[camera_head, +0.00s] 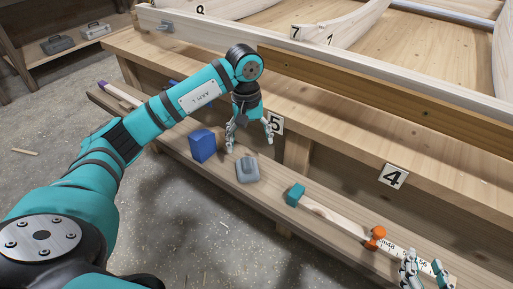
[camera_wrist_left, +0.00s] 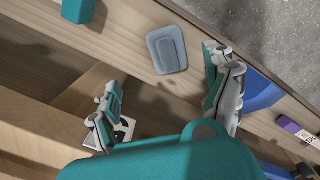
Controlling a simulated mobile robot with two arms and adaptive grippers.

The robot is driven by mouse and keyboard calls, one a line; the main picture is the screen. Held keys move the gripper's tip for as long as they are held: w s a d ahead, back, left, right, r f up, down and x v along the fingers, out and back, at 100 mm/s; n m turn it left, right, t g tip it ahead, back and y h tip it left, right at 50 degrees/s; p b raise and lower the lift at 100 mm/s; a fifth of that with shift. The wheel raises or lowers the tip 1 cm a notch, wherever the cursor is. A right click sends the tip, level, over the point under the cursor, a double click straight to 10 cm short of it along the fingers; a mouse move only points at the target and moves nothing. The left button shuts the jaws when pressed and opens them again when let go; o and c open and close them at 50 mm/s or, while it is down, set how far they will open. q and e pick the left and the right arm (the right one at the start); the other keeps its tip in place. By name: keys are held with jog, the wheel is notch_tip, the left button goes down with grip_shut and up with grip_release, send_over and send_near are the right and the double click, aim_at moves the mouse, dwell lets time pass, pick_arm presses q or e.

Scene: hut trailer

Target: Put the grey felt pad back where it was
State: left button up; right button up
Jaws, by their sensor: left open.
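The grey felt pad appears to be the small grey rounded block (camera_head: 248,170) lying on the narrow low shelf in front of the workbench. The left wrist view shows it from above as a blue-grey rounded rectangle (camera_wrist_left: 167,49) with a raised middle. My left gripper (camera_head: 250,143) points down behind the pad, fingers spread and empty, apart from it. In the left wrist view my left gripper (camera_wrist_left: 160,78) has the pad just beyond its fingertips. My right gripper (camera_head: 425,268) is at the bottom right edge, its fingers apart, with nothing seen held.
A blue block (camera_head: 203,145) stands left of the pad. A teal block (camera_head: 295,194), orange pieces (camera_head: 377,236) and a marked white strip (camera_head: 405,254) lie to the right. Bare shelf surrounds the pad.

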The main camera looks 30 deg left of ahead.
pick_arm(q)
jog(key=s+d+n+h, duration=0.15)
jog(key=d+h, duration=0.25)
jog(key=d, duration=0.5)
jog(key=s+d+n+h, duration=0.1)
jog(key=s+d+h, duration=0.25)
jog(key=d, duration=0.55)
jog(key=s+d+n+h, duration=0.2)
jog(key=d+h, duration=0.3)
jog(key=d, duration=0.4)
notch_tip(320, 180, up, 15)
jog(key=s+d+n+t+h, duration=0.1)
jog(key=d+n+t+h, duration=0.2)
jog(key=n+t+h, duration=1.1)
jog(key=w+a+f+n+t+y, duration=0.1)
jog(key=a+f+n+t+y, duration=0.2)
jog(key=n+y, duration=0.85)
jog(key=w+a+n+t+y, duration=0.25)
jog(key=a+n+y, duration=0.35)
jog(key=n, duration=1)
jog(key=s+a+f+n+g+y, duration=0.2)
jog(key=s+f+n+y, duration=0.1)
jog(key=f+n, duration=0.4)
jog(key=s+a+f+n+g+y, duration=0.2)
jog(key=s+f+n+g+y, duration=0.1)
jog(key=f+n, duration=0.4)
jog(key=shift+s+a+f+n, duration=0.2)
jog(key=shift+a+f+n, duration=0.2)
jog(key=shift+n, duration=0.2)
